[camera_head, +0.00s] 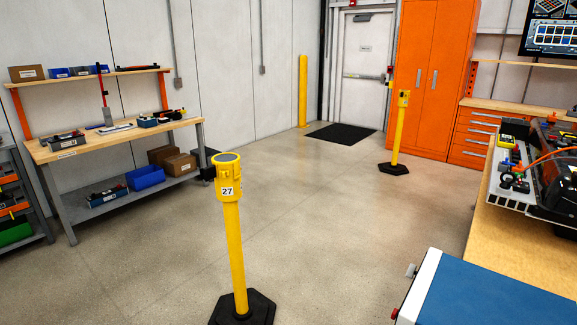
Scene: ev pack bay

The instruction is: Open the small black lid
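I cannot make out a small black lid for certain in the head view. A dark, bulky device (560,180) sits on the wooden bench at the right edge, cut off by the frame. Beside it stands a pale tray-like unit (508,190) with small black, red and green parts on top. These parts are too small to tell whether one is a lid. Neither of my grippers is in view.
A numbered yellow post (235,240) on a black base stands in the near middle. Another yellow post (398,130) stands farther back. A blue-topped box (490,295) fills the lower right. A workbench (110,137) stands left, an orange cabinet (436,75) behind. Open floor lies between.

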